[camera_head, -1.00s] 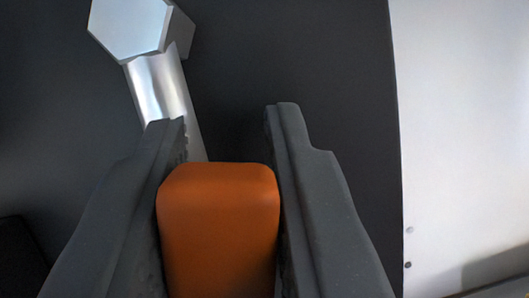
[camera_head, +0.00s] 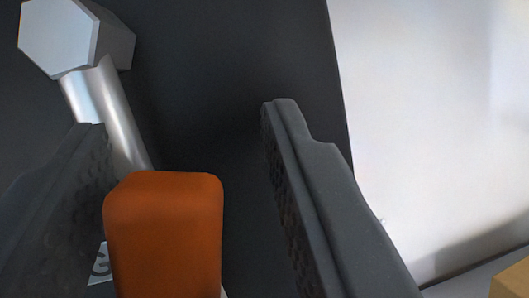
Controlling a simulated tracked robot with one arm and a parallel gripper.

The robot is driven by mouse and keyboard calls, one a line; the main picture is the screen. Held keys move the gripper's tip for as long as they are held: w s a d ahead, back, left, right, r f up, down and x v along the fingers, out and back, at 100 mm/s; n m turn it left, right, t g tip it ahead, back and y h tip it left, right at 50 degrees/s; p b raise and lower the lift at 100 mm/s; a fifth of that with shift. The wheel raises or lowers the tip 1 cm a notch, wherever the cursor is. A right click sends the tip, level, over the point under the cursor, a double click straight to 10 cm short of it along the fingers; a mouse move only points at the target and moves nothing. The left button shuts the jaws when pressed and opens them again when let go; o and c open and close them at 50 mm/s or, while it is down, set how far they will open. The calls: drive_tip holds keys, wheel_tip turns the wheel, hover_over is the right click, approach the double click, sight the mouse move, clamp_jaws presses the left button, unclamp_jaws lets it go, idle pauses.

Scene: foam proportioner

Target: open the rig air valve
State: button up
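An orange block-shaped handle (camera_head: 165,235), which looks like the valve's lever, stands at the lower left of centre in the camera view. My gripper (camera_head: 183,115) is open around it. The left finger is close to the handle's left side, and whether it touches cannot be told. A wide gap separates the handle from the right finger. A silver metal stem (camera_head: 107,115) with a hexagonal head (camera_head: 75,38) lies behind the handle at the upper left. The handle's lower end is out of frame.
A dark panel (camera_head: 240,70) fills the background behind the valve. A white surface (camera_head: 430,110) lies to the right. A tan box corner (camera_head: 512,280) sits at the lower right.

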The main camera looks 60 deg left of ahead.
drive_tip(key=b+v, duration=0.6)
drive_tip(key=v, duration=0.7)
drive_tip(key=shift+d+f, duration=0.25)
drive_tip(key=shift+d, duration=0.05)
drive_tip(key=shift+s, duration=0.15)
drive_tip(key=shift+c, duration=0.3)
drive_tip(key=c, duration=0.6)
drive_tip(key=shift+w+r+m+g, duration=0.1)
drive_tip(key=shift+w+m+g, duration=0.2)
clamp_jaws()
drive_tip(key=w+d+m+g+p, duration=0.5)
drive_tip(key=w+m+g+p, duration=0.2)
drive_tip(key=m, duration=0.8)
drive_tip(key=a+r+p, duration=0.1)
drive_tip(key=a+r, duration=0.2)
drive_tip(key=a, duration=0.8)
drive_tip(key=shift+h, duration=0.3)
